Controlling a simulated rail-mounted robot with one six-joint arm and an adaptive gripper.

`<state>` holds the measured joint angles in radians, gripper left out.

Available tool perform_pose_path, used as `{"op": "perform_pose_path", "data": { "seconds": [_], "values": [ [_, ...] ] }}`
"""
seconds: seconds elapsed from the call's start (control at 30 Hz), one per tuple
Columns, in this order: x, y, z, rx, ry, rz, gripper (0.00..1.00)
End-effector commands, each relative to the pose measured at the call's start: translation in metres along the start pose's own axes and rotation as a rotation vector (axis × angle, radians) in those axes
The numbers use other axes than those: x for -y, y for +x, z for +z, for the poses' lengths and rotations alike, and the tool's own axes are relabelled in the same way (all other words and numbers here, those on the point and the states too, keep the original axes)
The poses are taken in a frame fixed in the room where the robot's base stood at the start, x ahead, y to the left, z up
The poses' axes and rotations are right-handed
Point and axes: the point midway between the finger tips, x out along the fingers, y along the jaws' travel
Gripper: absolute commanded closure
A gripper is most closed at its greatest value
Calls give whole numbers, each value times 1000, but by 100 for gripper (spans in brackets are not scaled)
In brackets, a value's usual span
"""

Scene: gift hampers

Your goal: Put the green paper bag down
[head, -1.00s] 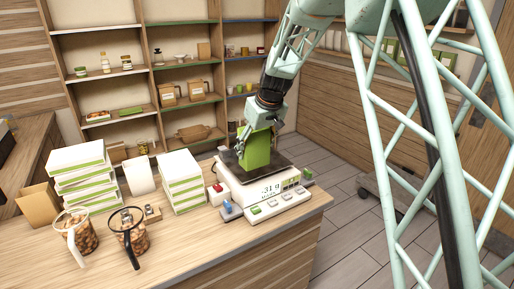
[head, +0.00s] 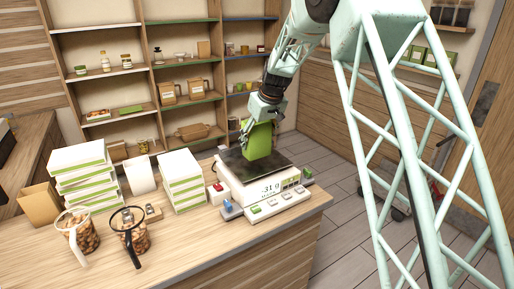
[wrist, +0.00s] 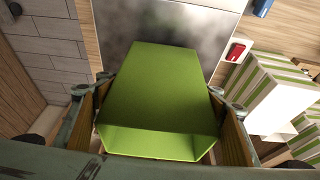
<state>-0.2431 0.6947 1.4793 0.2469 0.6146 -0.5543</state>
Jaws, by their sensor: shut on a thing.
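The green paper bag (head: 258,141) is upright at the scale, over the back part of its dark plate (head: 236,168). My gripper (head: 260,122) is above it and shut on it. In the wrist view the green paper bag (wrist: 160,95) sits between the two fingers of my gripper (wrist: 165,125), its open top edge towards the camera. The scale (head: 265,187) shows a reading that looks like 31 g. Whether the bag's base touches the plate or hangs just above it, I cannot tell.
Stacks of white and green boxes (head: 182,180) stand left of the scale. Two jugs of nuts (head: 131,238) and a brown paper bag (head: 40,204) are at the counter's left. A red switch (wrist: 235,51) is beside the scale. The front counter (head: 230,245) is clear.

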Motion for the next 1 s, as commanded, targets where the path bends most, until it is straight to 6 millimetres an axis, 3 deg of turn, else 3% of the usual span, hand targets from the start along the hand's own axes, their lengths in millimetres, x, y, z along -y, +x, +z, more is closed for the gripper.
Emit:
{"op": "perform_pose_path", "data": {
  "seconds": [0.37, 0.7, 1.0],
  "values": [
    [-5, 3, -6, -1, 0, 1, 51],
    [-5, 29, 5, 1, 0, 0, 51],
    [-5, 35, 7, -1, 0, 1, 51]
  ]
}}
